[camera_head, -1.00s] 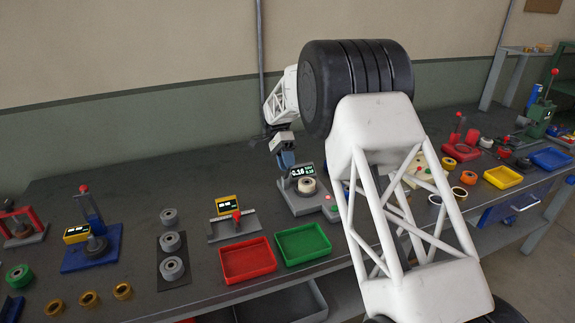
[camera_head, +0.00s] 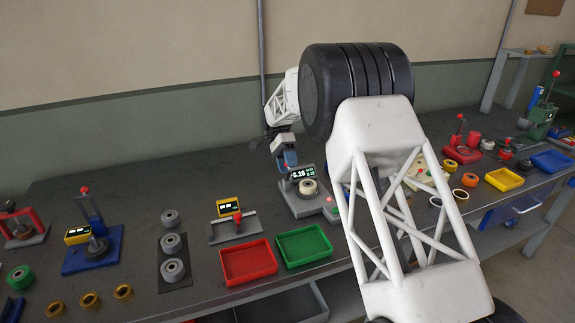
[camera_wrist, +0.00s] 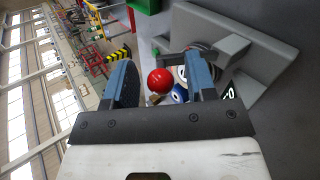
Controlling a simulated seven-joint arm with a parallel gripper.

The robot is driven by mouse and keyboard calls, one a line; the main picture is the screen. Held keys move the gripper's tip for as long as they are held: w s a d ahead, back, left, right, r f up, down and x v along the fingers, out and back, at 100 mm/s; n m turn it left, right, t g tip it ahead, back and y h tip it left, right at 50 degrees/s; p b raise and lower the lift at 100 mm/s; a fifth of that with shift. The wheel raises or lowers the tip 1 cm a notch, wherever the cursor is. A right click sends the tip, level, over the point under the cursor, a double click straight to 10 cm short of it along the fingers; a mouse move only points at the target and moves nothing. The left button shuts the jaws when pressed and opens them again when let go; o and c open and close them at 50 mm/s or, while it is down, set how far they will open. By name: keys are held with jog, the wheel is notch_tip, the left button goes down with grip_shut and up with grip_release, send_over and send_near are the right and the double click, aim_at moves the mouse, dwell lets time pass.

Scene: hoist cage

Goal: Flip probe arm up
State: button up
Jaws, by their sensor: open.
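The gauge (camera_head: 304,203) is a small grey stand with a lit display (camera_head: 302,173) and a pale ring (camera_head: 307,187) in front of it. My gripper (camera_head: 286,160) is just above and left of the display. In the wrist view its blue-grey fingers (camera_wrist: 161,72) are apart, with a red ball knob (camera_wrist: 160,81) showing between them, closer to the right finger. I cannot tell whether a finger touches the knob. The grey stand also shows in the wrist view (camera_wrist: 225,45). The probe arm itself is mostly hidden by the fingers, so its tilt is unclear.
A red tray (camera_head: 249,262) and a green tray (camera_head: 304,246) lie in front of the gauge. A caliper stand (camera_head: 235,226) is to its left. My own arm covers the bench to its right. Bare bench lies behind the caliper stand.

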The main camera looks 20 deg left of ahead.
jog(key=shift+r, duration=0.45)
jog(key=shift+s+d+r, duration=0.15)
jog(key=shift+s+r, duration=0.1)
jog(key=shift+r, duration=0.5)
jog(key=shift+s+d+r, duration=0.15)
jog(key=shift+s+r, duration=0.05)
jog(key=shift+r, duration=0.55)
jog(key=s+d+r, duration=0.1)
jog(key=s+d, duration=0.8)
jog(key=s, duration=0.3)
